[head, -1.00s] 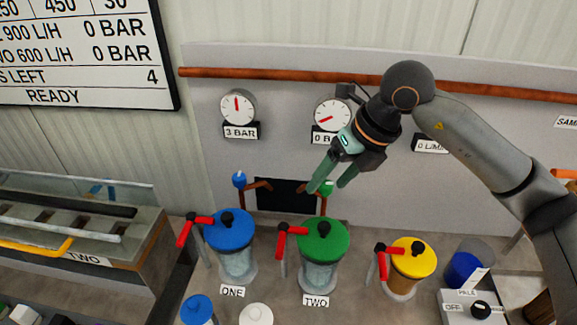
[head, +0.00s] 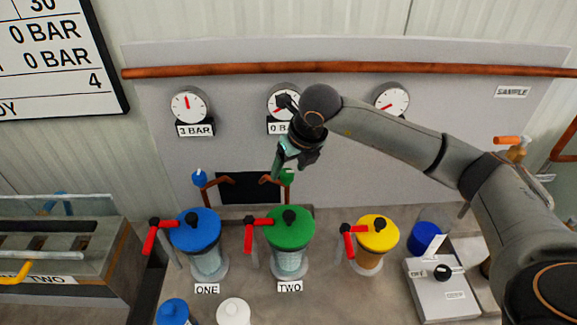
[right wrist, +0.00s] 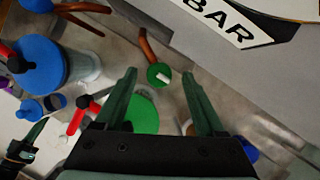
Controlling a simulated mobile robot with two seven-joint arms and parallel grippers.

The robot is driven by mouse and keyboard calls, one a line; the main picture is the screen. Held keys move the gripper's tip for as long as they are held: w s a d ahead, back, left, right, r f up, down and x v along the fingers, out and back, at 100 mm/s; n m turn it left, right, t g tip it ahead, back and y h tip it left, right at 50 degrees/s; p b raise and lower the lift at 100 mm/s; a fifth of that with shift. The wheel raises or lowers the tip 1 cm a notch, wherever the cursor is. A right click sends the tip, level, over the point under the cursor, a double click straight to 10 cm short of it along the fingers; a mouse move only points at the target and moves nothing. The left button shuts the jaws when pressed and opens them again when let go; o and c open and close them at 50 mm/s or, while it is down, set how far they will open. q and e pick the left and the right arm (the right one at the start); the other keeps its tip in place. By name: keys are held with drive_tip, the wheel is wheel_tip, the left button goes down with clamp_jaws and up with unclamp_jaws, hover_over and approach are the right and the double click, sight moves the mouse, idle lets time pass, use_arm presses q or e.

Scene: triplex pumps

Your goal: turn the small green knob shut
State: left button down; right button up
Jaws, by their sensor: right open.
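The small green knob (head: 287,177) sits on a copper pipe behind the green-lidded canister, partly hidden by my right gripper in the head view. In the right wrist view the green knob (right wrist: 159,76) shows a white bar across its face. It lies between and beyond the two open fingers of my right gripper (right wrist: 160,80), apart from them as far as I can tell. In the head view my right gripper (head: 278,174) points down at the knob, below the middle gauge.
A small blue knob (head: 199,177) stands to the left on a matching pipe. Canisters with blue (head: 195,230), green (head: 290,228) and yellow (head: 377,233) lids and red levers stand in front. A grey panel with gauges rises behind, under a copper pipe (head: 350,70).

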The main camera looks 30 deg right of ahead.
drive_tip(key=shift+w+f, duration=0.2)
drive_tip(key=shift+f, duration=0.3)
clamp_jaws()
idle(0.3)
